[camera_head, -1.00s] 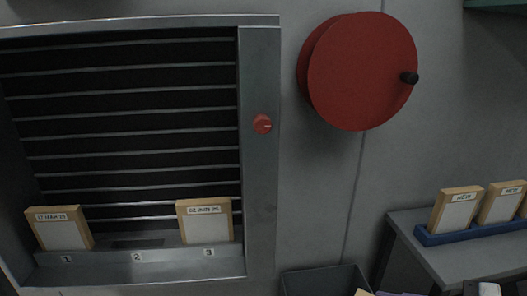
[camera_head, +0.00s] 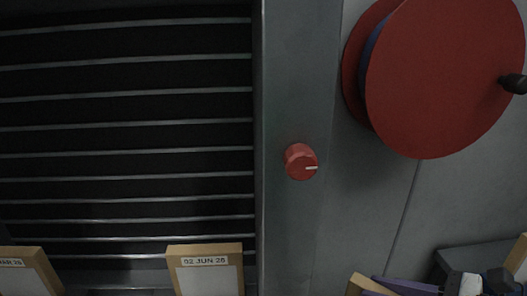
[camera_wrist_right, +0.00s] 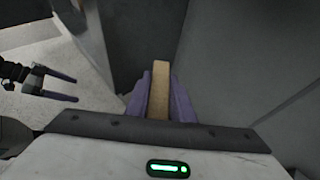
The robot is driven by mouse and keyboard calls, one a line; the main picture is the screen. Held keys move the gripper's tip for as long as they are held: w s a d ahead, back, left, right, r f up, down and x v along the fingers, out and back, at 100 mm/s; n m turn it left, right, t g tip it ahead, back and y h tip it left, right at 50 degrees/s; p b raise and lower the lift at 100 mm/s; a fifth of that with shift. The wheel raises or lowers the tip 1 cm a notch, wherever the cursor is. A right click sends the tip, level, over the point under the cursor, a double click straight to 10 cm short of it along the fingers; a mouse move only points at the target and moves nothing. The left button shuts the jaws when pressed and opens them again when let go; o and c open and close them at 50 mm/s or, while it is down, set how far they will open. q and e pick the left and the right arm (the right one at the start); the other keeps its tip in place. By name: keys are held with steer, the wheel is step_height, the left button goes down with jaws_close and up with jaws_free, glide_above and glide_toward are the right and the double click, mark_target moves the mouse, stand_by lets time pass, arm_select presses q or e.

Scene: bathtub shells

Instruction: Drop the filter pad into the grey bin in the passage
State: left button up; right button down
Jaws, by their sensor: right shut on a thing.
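The filter pad (camera_wrist_right: 160,88), a tan-edged slab, is held between the purple fingers of my right gripper (camera_wrist_right: 160,100). In the head view the pad (camera_head: 366,286) shows at the bottom edge, beside a purple finger of the right gripper (camera_head: 400,286). My left gripper (camera_wrist_right: 66,86) shows at the left of the right wrist view, its two fingers apart and nothing between them.
A slatted dark housing (camera_head: 130,140) fills the left, with a pad labelled 02 JUN (camera_head: 208,272) and another pad (camera_head: 28,272) at its foot. A red knob (camera_head: 301,162) and a red reel (camera_head: 440,75) are on the wall.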

arm_select(q)
steer(key=shift+o, duration=1.3)
steer(key=f+b, duration=0.1)
steer(key=s+f+b, duration=0.1)
steer(key=f, duration=0.1)
steer(key=f+b, duration=0.1)
steer(key=shift+s+d+f, duration=0.2)
steer(key=shift+d+f, duration=0.05)
steer(key=shift+f, duration=0.15)
step_height(320, 180, down, 8)
steer(key=d+b, duration=0.1)
steer(key=b, duration=1)
steer(key=shift+w+r+h, duration=0.15)
steer(key=shift+w+h, duration=0.15)
arm_select(e)
steer(key=w+d+f+m+t+h, duration=0.1)
steer(key=w+d+f, duration=0.1)
steer(key=f, duration=0.8)
steer(key=w+d+f+m+t+h, duration=0.1)
steer(key=w+d+f+m+h, duration=0.1)
steer(key=f, duration=0.8)
steer(key=w+d+f+m+t+h, duration=0.1)
steer(key=d+f, duration=0.3)
steer(key=f, duration=0.5)
steer(key=shift+w+d+f+m+t, duration=0.2)
steer(key=shift+w+f+m+t, duration=0.1)
steer(key=shift+w+f+m, duration=0.15)
